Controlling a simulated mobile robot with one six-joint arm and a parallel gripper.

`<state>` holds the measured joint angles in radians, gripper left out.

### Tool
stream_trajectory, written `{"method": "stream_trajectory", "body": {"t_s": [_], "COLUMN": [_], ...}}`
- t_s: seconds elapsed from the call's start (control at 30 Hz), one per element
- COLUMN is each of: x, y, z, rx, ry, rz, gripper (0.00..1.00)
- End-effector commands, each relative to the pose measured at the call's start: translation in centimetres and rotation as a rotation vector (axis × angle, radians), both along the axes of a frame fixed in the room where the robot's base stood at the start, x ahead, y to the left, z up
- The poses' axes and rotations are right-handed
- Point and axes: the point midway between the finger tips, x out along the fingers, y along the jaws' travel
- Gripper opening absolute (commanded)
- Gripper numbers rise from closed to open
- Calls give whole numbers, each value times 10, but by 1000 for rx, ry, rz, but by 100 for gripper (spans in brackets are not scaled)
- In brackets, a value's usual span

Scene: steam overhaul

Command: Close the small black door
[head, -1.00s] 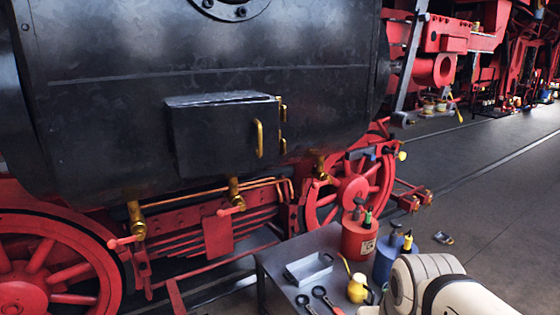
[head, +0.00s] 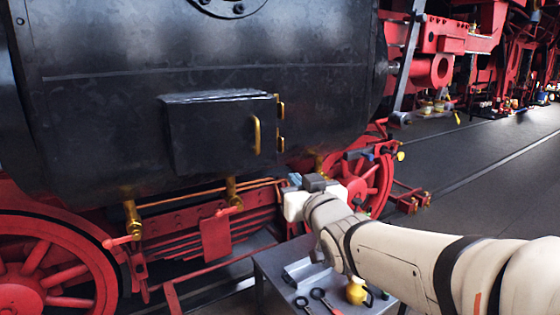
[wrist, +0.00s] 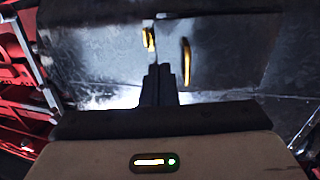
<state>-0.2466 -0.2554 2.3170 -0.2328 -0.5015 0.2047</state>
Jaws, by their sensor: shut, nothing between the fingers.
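The small black door (head: 215,135) is on the side of the dark boiler. It has a brass handle (head: 257,136) and brass hinges (head: 281,143) at its right edge. Its front stands out from the boiler, with a lit strip along the top; I cannot tell how far ajar it is. My gripper (wrist: 160,70) is shut and empty, its dark fingers together. In the head view it is below and right of the door, apart from it. In the wrist view the fingertips overlap the area by the handle (wrist: 186,62) and hinge (wrist: 149,39).
A grey table (head: 262,277) below holds a metal tray (head: 300,268), tools and a yellow oil can (head: 357,291). My arm covers part of it. Brass valves (head: 132,222) and red wheels (head: 45,265) lie below the boiler. The floor at right is open.

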Motion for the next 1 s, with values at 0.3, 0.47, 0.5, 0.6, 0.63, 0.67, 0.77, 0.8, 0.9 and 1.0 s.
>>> {"method": "stream_trajectory", "body": {"t_s": [0.3,0.47,0.5,0.6,0.63,0.67,0.77,0.8,0.9,1.0], "x": [39,65,71,88,92,97,109,113,122,126], "y": [16,26,28,34,36,38,43,44,48,50], "z": [2,3,2,2,3,3,3,2,2,1], "rx": [0,1,0,0,1,1,0,-1,0,0], "ry": [2,1,2,2,1,1,1,2,0,0], "rz": [4,3,3,4,3,3,3,3,4,4], "gripper": [0,0,0,0,0,0,0,0,0,0]}}
